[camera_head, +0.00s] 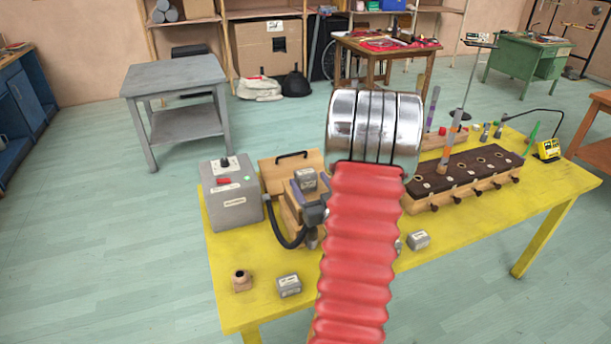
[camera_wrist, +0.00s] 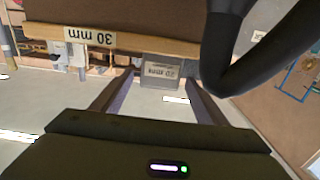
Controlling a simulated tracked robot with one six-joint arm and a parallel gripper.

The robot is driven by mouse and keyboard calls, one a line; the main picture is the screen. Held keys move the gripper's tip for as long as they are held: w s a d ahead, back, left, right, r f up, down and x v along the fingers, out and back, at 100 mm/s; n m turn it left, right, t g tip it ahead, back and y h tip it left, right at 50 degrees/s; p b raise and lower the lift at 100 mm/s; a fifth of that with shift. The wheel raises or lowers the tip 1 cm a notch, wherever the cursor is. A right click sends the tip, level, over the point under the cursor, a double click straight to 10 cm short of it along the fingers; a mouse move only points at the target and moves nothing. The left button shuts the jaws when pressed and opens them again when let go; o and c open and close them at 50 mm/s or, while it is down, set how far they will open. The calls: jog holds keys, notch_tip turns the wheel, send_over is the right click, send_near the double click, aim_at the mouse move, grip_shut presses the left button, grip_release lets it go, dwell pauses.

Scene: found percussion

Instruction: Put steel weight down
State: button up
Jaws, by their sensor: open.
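The steel weight (camera_head: 306,179) is a small grey block with a pale label, at the wooden bellows-like stand (camera_head: 290,216) on the yellow table. In the wrist view the weight (camera_wrist: 160,76) shows between my two fingers, its label upside down. My gripper (camera_head: 309,188) is open, one finger on each side of the weight, with gaps visible in the wrist view (camera_wrist: 157,84). I cannot tell whether the weight's underside fully touches the stand. Two similar grey blocks, one at the front (camera_head: 289,285) and one at the right (camera_head: 419,240), lie on the table.
A black hose (camera_head: 283,240) curves beside my gripper from near the grey switch box (camera_head: 232,196). A small holed wooden block (camera_head: 242,281) stands at the front left. A long dark holed block (camera_head: 465,172) fills the right. My red arm hides the table's middle. The front-left tabletop is mostly clear.

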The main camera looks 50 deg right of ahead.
jog(key=shift+v, duration=2.2)
